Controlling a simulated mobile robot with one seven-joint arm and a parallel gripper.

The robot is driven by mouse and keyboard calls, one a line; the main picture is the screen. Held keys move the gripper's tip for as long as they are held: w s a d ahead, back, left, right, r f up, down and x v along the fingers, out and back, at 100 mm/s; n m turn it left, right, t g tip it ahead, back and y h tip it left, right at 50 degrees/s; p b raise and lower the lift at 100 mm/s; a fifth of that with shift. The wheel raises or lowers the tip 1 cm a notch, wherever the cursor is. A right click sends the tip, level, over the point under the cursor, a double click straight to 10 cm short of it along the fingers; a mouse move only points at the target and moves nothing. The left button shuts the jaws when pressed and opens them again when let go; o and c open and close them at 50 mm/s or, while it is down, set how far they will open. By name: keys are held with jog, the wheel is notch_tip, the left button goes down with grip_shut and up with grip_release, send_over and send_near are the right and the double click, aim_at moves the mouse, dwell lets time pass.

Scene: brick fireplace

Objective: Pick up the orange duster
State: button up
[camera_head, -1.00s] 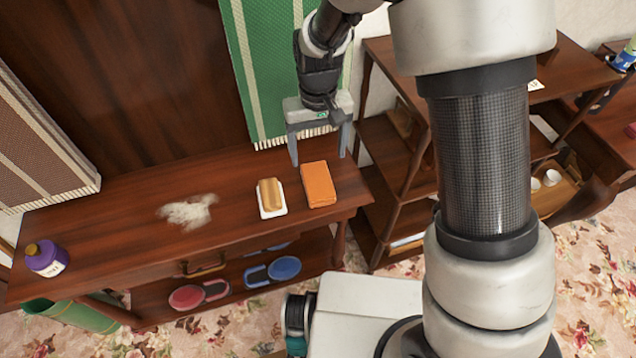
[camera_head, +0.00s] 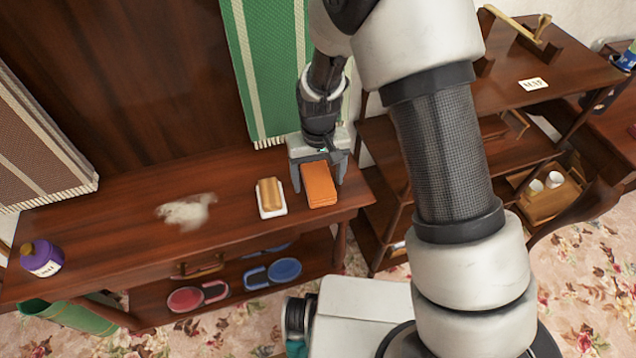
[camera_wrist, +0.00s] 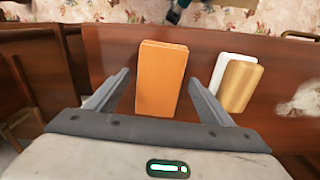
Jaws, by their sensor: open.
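The orange duster (camera_head: 319,186) is a flat orange block lying on the dark wooden table, near its right end. It also shows in the wrist view (camera_wrist: 161,78), in line with the space between the two fingers. My gripper (camera_head: 318,178) is open, with one finger on each side of the duster's rear part in the head view. In the wrist view my gripper (camera_wrist: 160,92) shows both grey fingers apart from the duster's sides. Nothing is held. I cannot tell how far the fingertips are above the tabletop.
A tan brush on a white base (camera_head: 271,197) lies close to the left of the duster. A pale dust pile (camera_head: 187,210) and a purple bottle (camera_head: 41,258) are farther left on the table. A wooden shelf (camera_head: 545,75) stands at right.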

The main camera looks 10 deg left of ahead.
aim_at(317, 181)
jog(key=c, duration=1.1)
notch_tip(317, 181, up, 10)
jog(key=shift+r+p, duration=0.1)
jog(key=shift+p, duration=0.7)
jog(key=o, duration=0.5)
jog(key=c, duration=0.4)
jog(key=shift+a, duration=0.1)
